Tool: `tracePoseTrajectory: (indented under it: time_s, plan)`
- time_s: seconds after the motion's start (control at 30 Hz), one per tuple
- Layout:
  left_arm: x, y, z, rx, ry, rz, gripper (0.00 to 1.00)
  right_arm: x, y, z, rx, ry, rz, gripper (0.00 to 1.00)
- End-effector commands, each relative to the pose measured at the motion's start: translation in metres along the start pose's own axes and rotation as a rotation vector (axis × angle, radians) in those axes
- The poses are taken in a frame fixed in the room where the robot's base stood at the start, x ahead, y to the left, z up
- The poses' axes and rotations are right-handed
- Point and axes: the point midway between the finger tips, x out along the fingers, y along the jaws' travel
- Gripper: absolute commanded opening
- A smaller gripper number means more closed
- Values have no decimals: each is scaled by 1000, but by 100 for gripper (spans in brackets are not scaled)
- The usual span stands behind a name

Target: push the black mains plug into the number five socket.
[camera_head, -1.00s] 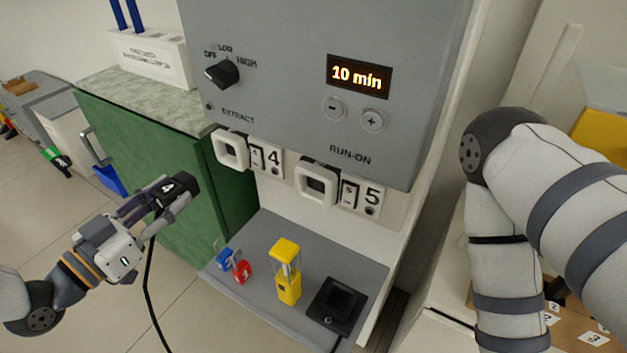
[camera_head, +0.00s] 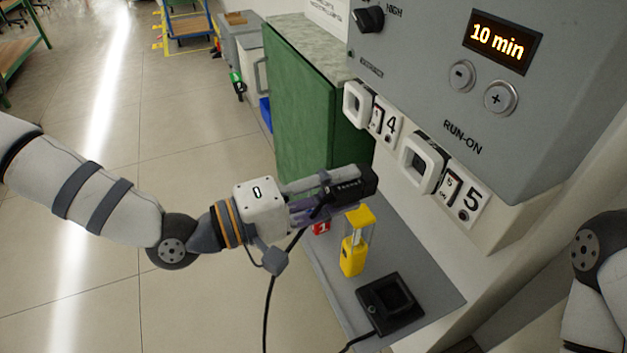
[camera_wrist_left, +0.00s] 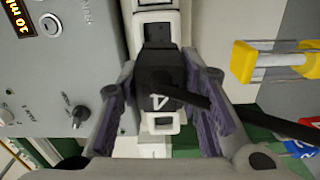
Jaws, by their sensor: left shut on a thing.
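The black mains plug (camera_head: 352,183), marked 4, is in my left gripper (camera_head: 345,184), which is shut on it. Its cable hangs down from the gripper. My right gripper is out of view; only part of that arm shows at the right edge.
The number four socket (camera_head: 358,103) is just left of five. Below, on a grey shelf (camera_head: 430,270), stand a yellow block with a clear part (camera_head: 354,250), a red piece (camera_head: 321,227) and a black square holder (camera_head: 390,303) with a cable. A green cabinet (camera_head: 310,100) stands behind.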

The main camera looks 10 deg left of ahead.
Motion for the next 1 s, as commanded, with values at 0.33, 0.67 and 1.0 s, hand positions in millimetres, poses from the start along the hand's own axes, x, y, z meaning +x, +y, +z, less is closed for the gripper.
tracePoseTrajectory:
  time_s: [0.33, 0.67, 1.0]
  plan:
    - [3, 5, 6, -62, -19, 2, 0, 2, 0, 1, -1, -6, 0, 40]
    - [22, 3, 6, -62, -21, 1, 0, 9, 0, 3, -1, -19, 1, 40]
    - [56, 3, 7, -60, -20, 1, 0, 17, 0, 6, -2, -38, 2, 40]
